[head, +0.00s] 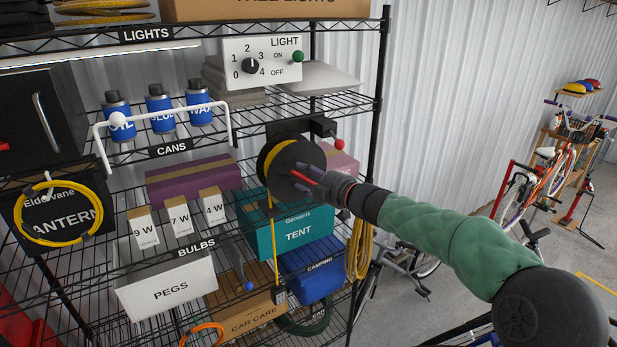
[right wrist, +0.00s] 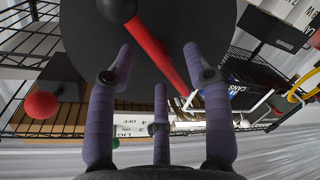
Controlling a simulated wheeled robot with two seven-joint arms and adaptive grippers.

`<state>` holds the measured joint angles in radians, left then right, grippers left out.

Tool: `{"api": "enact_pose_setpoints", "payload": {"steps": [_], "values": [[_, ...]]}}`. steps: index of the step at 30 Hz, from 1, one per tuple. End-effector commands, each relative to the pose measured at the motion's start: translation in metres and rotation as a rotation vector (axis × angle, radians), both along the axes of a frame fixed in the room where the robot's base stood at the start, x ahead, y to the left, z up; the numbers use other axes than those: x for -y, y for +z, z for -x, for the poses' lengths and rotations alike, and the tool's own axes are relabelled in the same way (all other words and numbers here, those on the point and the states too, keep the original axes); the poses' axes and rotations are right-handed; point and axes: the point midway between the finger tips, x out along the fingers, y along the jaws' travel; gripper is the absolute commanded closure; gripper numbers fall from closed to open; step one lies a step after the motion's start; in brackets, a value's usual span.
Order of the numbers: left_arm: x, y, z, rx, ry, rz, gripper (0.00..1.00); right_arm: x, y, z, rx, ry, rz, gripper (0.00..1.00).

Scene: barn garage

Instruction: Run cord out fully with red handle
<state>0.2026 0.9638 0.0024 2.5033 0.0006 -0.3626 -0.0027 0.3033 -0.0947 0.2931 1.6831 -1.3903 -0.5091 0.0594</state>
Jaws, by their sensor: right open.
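A black cord reel (head: 280,154) with yellow cord wound on it is mounted at the shelf's right side. A length of yellow cord (head: 275,245) hangs down from it to a small dark end piece (head: 280,297). My right gripper (head: 305,183) is at the reel's face. The right wrist view shows its purple fingers (right wrist: 159,72) open, with the red handle (right wrist: 152,48) slanting across the black disc between the outer fingertips. Whether a finger touches the handle I cannot tell. A red ball knob (head: 339,144) sits right of the reel; it also shows in the wrist view (right wrist: 42,105). My left gripper is out of view.
The wire shelf holds a teal tent box (head: 295,238), a blue camping box (head: 312,283) and a light switch panel (head: 262,63). A yellow coil (head: 359,248) hangs right of the reel. Bicycles (head: 540,175) stand at the right.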

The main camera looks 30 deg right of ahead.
Motion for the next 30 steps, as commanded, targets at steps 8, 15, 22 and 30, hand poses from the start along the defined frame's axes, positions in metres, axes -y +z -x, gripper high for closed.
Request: {"api": "enact_pose_setpoints", "payload": {"steps": [8, 15, 22, 30], "values": [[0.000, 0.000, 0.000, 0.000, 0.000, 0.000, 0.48, 0.008, 0.003, 0.025, 0.001, -0.003, 0.001, 0.49], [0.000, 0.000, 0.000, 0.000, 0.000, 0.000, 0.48, 0.020, 0.008, 0.071, 0.001, -0.004, 0.002, 0.49], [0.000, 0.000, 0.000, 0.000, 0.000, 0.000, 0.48, 0.028, 0.011, 0.104, 0.000, -0.003, 0.000, 0.49], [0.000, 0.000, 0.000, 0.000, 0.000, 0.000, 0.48, 0.031, 0.012, 0.115, 0.001, -0.001, 0.000, 0.49]]}}
